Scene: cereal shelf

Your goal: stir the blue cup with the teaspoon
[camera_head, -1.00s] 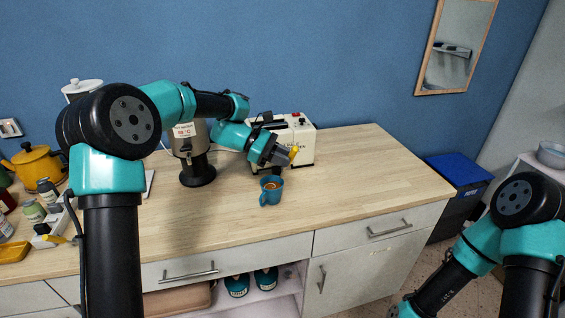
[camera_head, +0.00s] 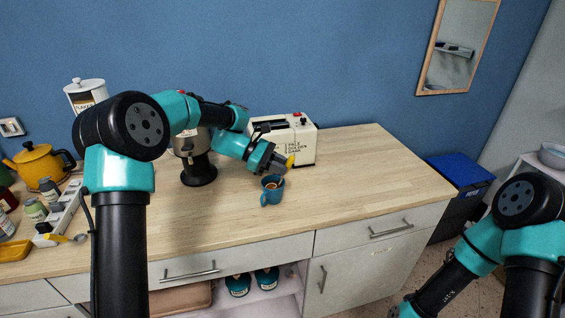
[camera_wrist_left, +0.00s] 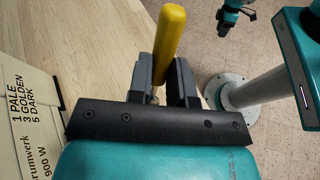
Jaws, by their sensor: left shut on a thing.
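The blue cup (camera_head: 271,196) stands upright on the wooden counter, with something orange-brown inside it. My left gripper (camera_head: 284,165) is just above and slightly right of the cup in the head view. It is shut on the teaspoon, whose yellow handle (camera_head: 291,161) also shows between the fingers in the left wrist view (camera_wrist_left: 170,38). The spoon's lower end is hidden, so I cannot tell whether it is inside the cup. What seems to be my right gripper (camera_wrist_left: 228,20) shows small at the top of the wrist view; its jaws are unclear.
A white toaster (camera_head: 303,147) stands close behind my left gripper. A dark-based urn (camera_head: 198,172) is left of the cup. The counter's right side (camera_head: 370,165) is clear.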

